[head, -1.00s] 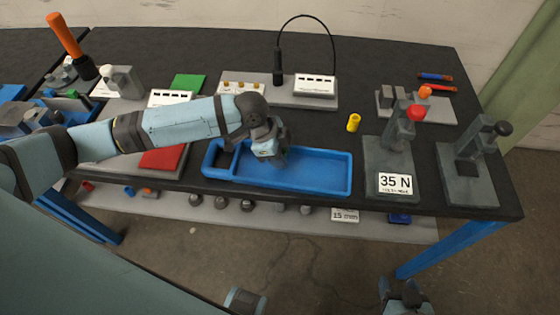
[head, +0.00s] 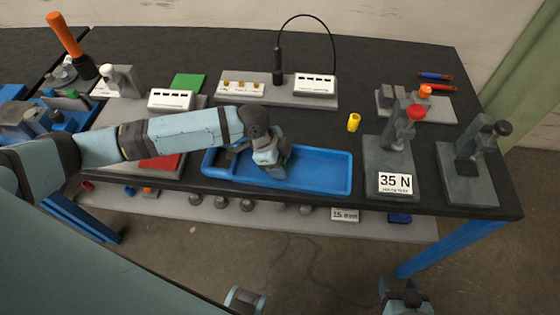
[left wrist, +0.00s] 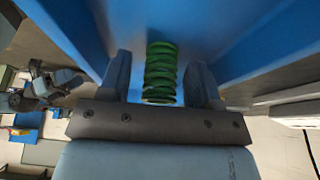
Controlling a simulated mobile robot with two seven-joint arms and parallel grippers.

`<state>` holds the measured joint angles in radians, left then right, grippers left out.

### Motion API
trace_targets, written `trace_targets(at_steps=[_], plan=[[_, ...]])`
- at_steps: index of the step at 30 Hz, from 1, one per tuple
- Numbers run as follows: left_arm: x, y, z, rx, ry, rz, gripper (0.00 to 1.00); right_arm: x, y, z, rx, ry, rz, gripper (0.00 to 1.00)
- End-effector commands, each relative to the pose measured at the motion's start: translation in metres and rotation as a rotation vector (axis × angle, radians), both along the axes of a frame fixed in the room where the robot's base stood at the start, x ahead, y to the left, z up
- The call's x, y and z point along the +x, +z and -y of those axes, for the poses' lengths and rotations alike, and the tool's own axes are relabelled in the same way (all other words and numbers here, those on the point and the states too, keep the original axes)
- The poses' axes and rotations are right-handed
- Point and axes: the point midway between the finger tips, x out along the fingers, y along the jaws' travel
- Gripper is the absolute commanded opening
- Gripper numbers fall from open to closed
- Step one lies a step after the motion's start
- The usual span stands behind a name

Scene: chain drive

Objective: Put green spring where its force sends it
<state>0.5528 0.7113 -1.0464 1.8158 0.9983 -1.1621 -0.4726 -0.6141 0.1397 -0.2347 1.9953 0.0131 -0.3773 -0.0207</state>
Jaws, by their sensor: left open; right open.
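The green spring (left wrist: 161,72) is in the left wrist view, in the blue tray (left wrist: 230,35). My left gripper (left wrist: 162,80) is open with one finger on each side of the spring; a gap shows on both sides. In the head view my left gripper (head: 272,170) points down into the tray (head: 325,180), and the spring is mostly hidden there. My right gripper (head: 404,290) is open and empty at the bottom edge, away from the table. A green plate (head: 188,83) and a red plate (head: 160,162) lie on the left board.
A press with a red knob and a "35 N" card (head: 395,183) stands right of the tray, beside a press with a black knob (head: 470,180). White readout boxes (head: 314,84) sit at the back.

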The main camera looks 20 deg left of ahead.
Motion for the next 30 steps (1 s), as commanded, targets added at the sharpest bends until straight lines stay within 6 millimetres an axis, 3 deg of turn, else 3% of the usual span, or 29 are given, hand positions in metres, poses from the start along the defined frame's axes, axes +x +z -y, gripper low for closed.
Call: trace_targets(at_steps=[5, 18, 24, 30], plan=[[0.0, 0.016, -0.007, 0.0, 0.002, 0.004, 0.57, 0.0, 0.0, 0.0, 0.0, 0.0, 0.001, 0.61], [-0.008, 0.097, -0.039, 0.0, 0.001, 0.002, 0.57, 0.0, -0.002, 0.0, -0.001, 0.0, -0.002, 0.61], [-0.009, 0.112, -0.044, -0.001, 0.001, 0.0, 0.57, -0.001, -0.003, 0.0, -0.001, 0.0, -0.004, 0.61], [-0.01, 0.113, -0.045, -0.001, 0.001, 0.0, 0.57, -0.001, -0.003, 0.0, -0.001, 0.0, -0.004, 0.61]])
